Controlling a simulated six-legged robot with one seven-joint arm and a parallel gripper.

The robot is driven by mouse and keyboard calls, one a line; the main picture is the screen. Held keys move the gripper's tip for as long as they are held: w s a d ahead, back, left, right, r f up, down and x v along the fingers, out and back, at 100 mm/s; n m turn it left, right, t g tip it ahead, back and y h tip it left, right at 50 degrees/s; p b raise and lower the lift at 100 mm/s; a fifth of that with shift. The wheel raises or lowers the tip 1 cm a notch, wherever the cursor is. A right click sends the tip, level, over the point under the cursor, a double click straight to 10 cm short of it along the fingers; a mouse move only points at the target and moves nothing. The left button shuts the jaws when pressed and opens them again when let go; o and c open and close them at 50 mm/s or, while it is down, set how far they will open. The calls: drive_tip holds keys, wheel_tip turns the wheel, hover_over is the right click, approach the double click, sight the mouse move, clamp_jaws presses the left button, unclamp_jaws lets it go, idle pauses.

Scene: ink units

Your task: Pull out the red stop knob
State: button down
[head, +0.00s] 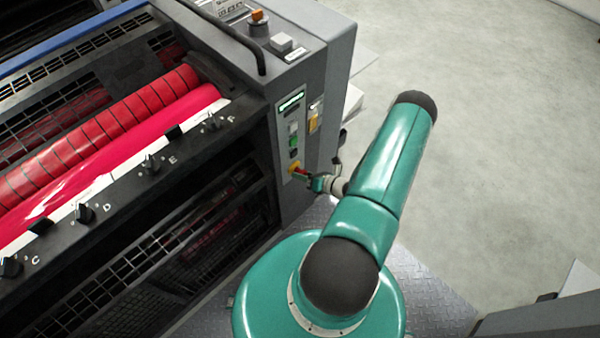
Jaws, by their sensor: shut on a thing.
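The red stop knob (299,171) sits on a small yellow plate (293,168) at the bottom of the control strip on the machine's end column. Only a little red shows. My gripper (309,177) is at the knob, reaching in from the right, and is shut on it. The fingers are small here and partly cover the knob. I cannot tell how far the knob stands out from its plate. My teal arm comes from the lower middle and bends back to the panel.
Above the knob, the control strip (290,125) carries a lit green display (291,101) and several buttons. Red rollers (110,120) and a row of black dials (150,164) lie to the left.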

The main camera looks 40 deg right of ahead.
drive_tip(key=shift+s, duration=0.25)
drive_tip(key=c, duration=0.9)
unclamp_jaws()
drive_tip(key=v, duration=1.3)
drive_tip(key=shift+s+r, duration=0.2)
drive_tip(key=shift+s, duration=0.15)
drive_tip(key=shift+s+d, duration=0.1)
drive_tip(key=shift+d, duration=0.05)
